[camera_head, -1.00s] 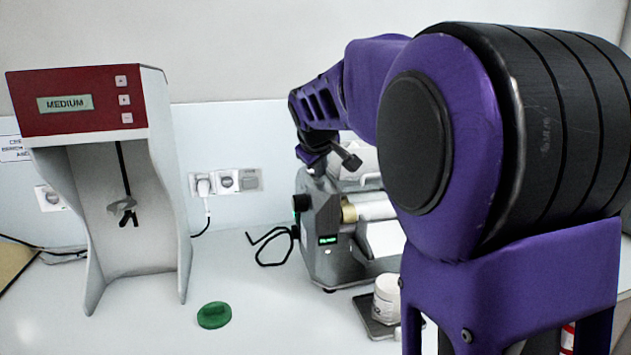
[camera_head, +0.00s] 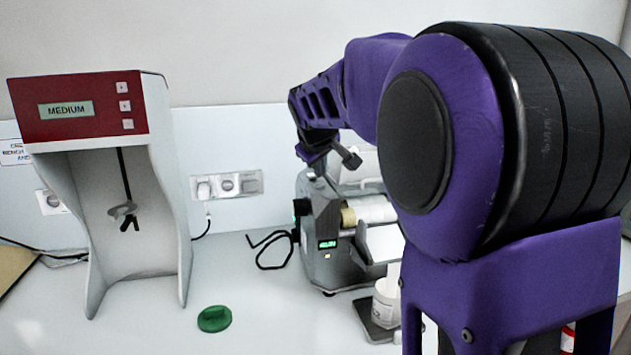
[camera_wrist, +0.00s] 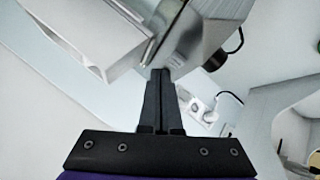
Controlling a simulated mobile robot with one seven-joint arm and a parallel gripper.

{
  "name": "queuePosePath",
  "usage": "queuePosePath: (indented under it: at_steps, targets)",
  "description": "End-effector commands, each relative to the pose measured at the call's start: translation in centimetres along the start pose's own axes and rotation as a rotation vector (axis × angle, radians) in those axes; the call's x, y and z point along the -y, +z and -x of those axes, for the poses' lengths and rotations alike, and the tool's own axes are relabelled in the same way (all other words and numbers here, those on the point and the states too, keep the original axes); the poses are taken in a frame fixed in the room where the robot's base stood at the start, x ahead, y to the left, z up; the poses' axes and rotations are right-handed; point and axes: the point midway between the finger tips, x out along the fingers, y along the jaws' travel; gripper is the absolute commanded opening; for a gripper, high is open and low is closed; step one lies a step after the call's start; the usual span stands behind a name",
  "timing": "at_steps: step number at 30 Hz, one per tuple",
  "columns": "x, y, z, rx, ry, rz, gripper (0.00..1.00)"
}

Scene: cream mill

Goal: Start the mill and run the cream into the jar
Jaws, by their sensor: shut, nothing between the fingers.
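The grey mill (camera_head: 325,262) stands on the bench behind my arm, with pale rollers (camera_head: 368,210) and a lit green display (camera_head: 328,244) on its front. Its display text is too small to read. A white jar (camera_head: 385,304) stands below the mill's apron (camera_head: 382,242), partly hidden by my arm. In the wrist view my gripper (camera_wrist: 160,72) is shut and empty, its fingertips close to the mill's grey metal body (camera_wrist: 207,28); I cannot tell whether they touch. In the head view I cannot make out the fingers.
A green lid (camera_head: 214,319) lies on the open bench left of the mill. A tall mixer stand (camera_head: 160,180) with a red head reading MEDIUM is at the left. The jar stands on a dark flat plate (camera_head: 377,333). Sockets (camera_head: 227,185) and a black cable (camera_head: 270,250) are behind.

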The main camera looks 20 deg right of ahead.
Motion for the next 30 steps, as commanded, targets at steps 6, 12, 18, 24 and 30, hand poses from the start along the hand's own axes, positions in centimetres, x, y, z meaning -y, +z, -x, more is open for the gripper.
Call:
queuePosePath:
  at_steps: [6, 12, 18, 24, 30]
  targets:
    - [0.0, 0.0, 0.0, 0.000, 0.000, 0.000, 0.00]
    - [-0.5, -0.6, 0.7, -0.001, 0.000, 0.000, 0.00]
    - [-1.6, -1.6, 2.2, -0.001, 0.000, 0.000, 0.00]
    - [-2.5, -2.5, 3.4, -0.001, 0.000, 0.000, 0.00]
    - [-2.5, -2.5, 3.5, 0.000, 0.000, 0.000, 0.00]
